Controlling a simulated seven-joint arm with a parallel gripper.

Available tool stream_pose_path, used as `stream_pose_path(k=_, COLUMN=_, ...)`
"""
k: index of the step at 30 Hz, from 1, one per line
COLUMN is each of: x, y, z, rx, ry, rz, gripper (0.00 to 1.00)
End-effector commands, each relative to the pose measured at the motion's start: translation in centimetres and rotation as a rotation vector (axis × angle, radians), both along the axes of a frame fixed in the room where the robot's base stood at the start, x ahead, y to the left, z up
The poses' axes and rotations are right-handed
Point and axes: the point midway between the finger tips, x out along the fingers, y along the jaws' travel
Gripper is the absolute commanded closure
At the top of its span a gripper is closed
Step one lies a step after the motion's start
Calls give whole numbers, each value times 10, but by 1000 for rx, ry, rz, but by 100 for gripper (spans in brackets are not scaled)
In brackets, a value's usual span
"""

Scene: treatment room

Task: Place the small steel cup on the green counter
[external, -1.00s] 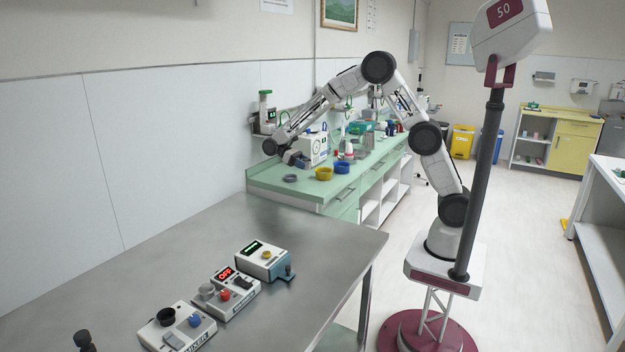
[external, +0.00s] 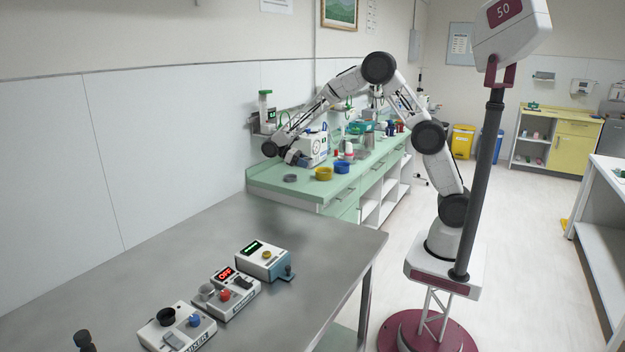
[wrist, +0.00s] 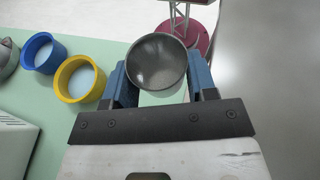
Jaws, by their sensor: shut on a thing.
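The small steel cup (wrist: 157,62) is between the two blue fingers of my gripper (wrist: 160,82) in the wrist view, with its open mouth facing the camera. My gripper is shut on it. In the external view my gripper (external: 298,158) is over the near left end of the green counter (external: 262,180), which also shows in the wrist view (wrist: 105,48). A grey round shape (external: 290,178) shows just below my gripper; I cannot tell surely whether it is the held cup. Whether the cup touches the counter is unclear.
A yellow cup (external: 324,174) and a blue cup (external: 342,167) stand close by on the counter. A white device (external: 314,148) stands behind my gripper. The steel table (external: 200,250) in front holds several small devices.

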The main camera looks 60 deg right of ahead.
Motion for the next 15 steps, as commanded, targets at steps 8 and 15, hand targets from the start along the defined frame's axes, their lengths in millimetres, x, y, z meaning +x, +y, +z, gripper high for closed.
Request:
stream_pose_path(k=8, x=3, y=-12, z=1, rx=-3, ry=-2, rz=115, gripper=71)
stream_pose_path(k=15, x=5, y=-22, z=1, rx=-2, ry=-1, rz=210, gripper=71)
